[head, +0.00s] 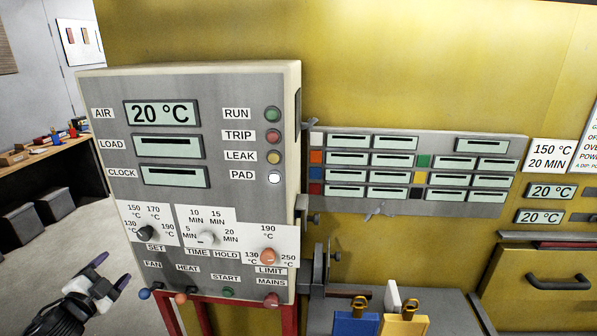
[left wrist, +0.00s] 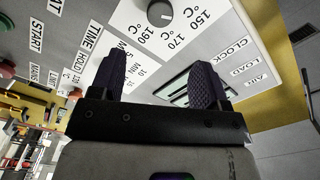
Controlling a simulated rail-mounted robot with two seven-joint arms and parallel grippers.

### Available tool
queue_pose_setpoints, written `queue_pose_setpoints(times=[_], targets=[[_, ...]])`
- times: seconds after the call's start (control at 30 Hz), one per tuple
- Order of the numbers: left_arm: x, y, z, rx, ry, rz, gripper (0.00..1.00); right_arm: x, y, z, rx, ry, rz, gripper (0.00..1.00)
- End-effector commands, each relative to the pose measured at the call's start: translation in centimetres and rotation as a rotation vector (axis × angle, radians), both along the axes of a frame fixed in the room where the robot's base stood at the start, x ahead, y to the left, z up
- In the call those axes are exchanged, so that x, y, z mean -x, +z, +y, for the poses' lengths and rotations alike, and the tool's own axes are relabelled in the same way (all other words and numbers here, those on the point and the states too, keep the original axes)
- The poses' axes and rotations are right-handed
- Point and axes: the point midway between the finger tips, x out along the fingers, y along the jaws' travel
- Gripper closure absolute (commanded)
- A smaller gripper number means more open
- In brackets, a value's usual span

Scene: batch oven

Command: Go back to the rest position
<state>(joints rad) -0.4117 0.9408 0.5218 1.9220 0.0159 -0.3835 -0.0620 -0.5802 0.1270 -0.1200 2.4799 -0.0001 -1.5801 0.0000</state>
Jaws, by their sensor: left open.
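My left gripper (head: 112,271) is at the lower left of the head view, just left of the control panel's lower edge. Its two dark fingers are apart, with nothing between them. In the left wrist view the open gripper (left wrist: 182,44) faces the panel, with the set knob (left wrist: 160,12) beyond the fingers. The grey control panel (head: 220,150) fills the middle left of the head view. Its top display (head: 161,113) reads 20 °C, and the white PAD lamp (head: 274,177) looks bright. My right gripper is not in view.
Knobs and buttons, such as the orange limit knob (head: 268,257), stick out from the panel. A drawer handle (head: 558,282) juts out farther right. Open floor (head: 45,250) lies to the left.

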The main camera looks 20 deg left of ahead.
Motion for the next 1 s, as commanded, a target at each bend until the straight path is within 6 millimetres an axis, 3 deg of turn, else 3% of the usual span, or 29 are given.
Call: queue_pose_setpoints(times=[0.23, 0.37, 0.47, 0.57, 0.7, 0.8, 0.9, 1.0], targets=[[0.4, -0.8, 1.1, 0.026, 0.070, 0.040, 0.31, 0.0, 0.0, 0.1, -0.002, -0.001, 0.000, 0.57], [1.8, -2.2, 3.0, 0.070, 0.236, 0.136, 0.31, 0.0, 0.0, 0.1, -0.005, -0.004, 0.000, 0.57], [3.3, -3.4, 2.4, 0.106, 0.363, 0.229, 0.31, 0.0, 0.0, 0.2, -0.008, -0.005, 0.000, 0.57], [5.4, -7.1, -0.8, 0.165, 0.455, 0.367, 0.31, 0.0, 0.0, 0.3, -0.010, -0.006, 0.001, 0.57], [9.7, -13.2, -8.0, 0.292, 0.516, 0.575, 0.31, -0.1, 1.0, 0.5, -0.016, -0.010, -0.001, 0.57], [12.8, -16.3, -13.8, 0.386, 0.508, 0.704, 0.31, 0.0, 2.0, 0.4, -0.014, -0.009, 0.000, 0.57], [15.7, -18.2, -20.2, 0.488, 0.462, 0.812, 0.31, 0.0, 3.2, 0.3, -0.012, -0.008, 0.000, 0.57], [17.8, -18.8, -26.7, 0.600, 0.383, 0.882, 0.31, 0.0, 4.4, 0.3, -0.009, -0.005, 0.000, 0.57]])
